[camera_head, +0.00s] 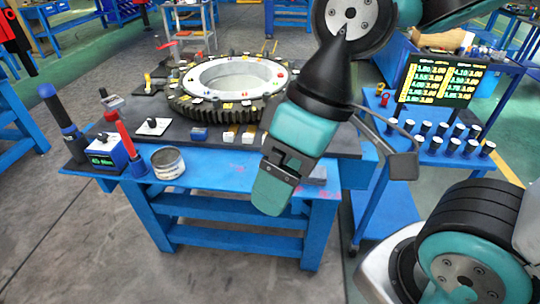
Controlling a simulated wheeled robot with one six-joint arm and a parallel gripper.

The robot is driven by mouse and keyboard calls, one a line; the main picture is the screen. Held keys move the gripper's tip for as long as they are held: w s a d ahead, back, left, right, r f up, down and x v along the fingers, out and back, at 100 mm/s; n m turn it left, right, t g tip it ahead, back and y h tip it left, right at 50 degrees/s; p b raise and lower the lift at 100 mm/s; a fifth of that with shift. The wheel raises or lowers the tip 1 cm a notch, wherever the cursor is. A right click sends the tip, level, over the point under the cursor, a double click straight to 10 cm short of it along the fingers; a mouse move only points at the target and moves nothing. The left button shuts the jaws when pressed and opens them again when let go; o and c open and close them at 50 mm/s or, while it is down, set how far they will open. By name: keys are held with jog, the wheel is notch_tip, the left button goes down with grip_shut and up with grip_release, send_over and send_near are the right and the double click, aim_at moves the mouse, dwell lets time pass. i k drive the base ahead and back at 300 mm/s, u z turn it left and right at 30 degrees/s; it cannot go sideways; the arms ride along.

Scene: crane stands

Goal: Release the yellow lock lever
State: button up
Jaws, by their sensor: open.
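A large dark toothed ring (185,105) with a pale inner rim lies on the blue table. Small yellow, red and white parts sit around its top. A small upright yellow piece (148,79) stands at its left edge; I cannot tell whether this is the lock lever. My gripper (277,180) hangs in front of the table's right part, pointing down, to the right of the ring in the picture. It is open, and I see nothing held in it. It hides part of the table's right side.
The blue table (230,180) carries a red-handled tool (127,135), a blue box with a display (103,153), a tin (168,162) and a dark cylinder (60,112) at left. A blue cart (435,155) with several capped cylinders and a display board (442,80) stands right.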

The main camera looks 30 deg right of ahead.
aim_at(147, 90)
jog(key=k, duration=1.3)
jog(key=u, duration=0.35)
jog(key=i, duration=1.1)
jog(key=u, duration=1)
jog(key=i, duration=1.3)
jog(key=z, duration=1.35)
jog(key=i, duration=1.25)
jog(key=z, duration=0.4)
